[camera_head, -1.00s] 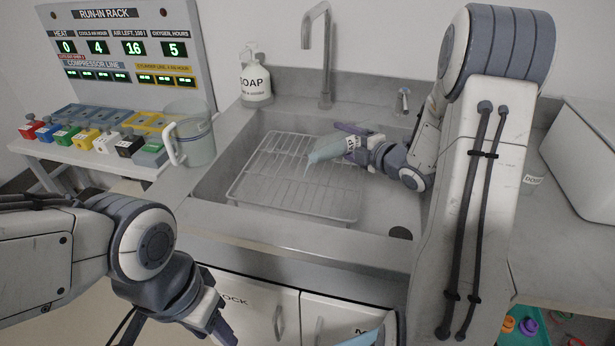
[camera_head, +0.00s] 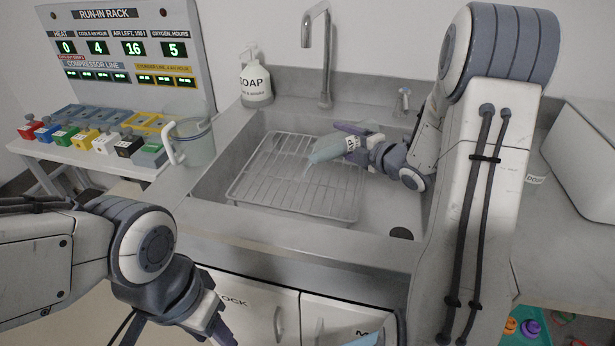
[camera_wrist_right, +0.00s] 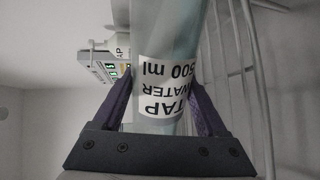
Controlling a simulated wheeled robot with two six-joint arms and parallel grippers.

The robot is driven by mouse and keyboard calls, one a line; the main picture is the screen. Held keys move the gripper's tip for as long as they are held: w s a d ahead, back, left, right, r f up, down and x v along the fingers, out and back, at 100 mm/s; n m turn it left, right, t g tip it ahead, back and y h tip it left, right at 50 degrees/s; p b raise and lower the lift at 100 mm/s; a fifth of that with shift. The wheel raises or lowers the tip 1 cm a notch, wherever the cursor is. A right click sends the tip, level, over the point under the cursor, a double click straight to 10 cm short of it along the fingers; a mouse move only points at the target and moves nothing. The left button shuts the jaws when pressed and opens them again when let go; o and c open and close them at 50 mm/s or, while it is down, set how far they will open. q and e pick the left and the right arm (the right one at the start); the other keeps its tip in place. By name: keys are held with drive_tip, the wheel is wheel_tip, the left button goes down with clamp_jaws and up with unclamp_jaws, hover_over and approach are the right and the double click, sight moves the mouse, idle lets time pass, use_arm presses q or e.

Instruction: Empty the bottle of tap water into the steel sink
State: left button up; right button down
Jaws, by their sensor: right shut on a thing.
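The tap water bottle (camera_head: 327,148) is a pale translucent bottle, tilted with its mouth end down and to the left over the steel sink (camera_head: 225,165). A thin pale streak shows below its mouth, above the wire rack in the basin. My right gripper (camera_head: 352,140) is shut on the bottle. In the right wrist view the bottle (camera_wrist_right: 165,70) stands between both purple fingers, its label reading TAP WATER 500 ml upside down. My left gripper (camera_head: 222,335) is low at the front of the cabinet, partly cut off by the frame edge; its fingertips are unclear.
A wire rack (camera_head: 290,200) lies in the sink. A faucet (camera_head: 325,60) and a soap bottle (camera_head: 256,80) stand behind it. A clear jug (camera_head: 195,145) is at the left rim, beside a bench (camera_head: 90,158) with coloured blocks. A white box (camera_head: 590,150) stands right.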

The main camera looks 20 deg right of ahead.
drive_tip(key=shift+a+n+b, duration=0.15)
drive_tip(key=shift+n+b, duration=0.35)
drive_tip(key=shift+b, duration=0.65)
idle(1.2)
drive_tip(key=shift+s+a+r+n+h+b, duration=0.1)
drive_tip(key=shift+a+r+n+h+b, duration=0.1)
drive_tip(key=shift+r+n+h+b, duration=0.45)
idle(0.7)
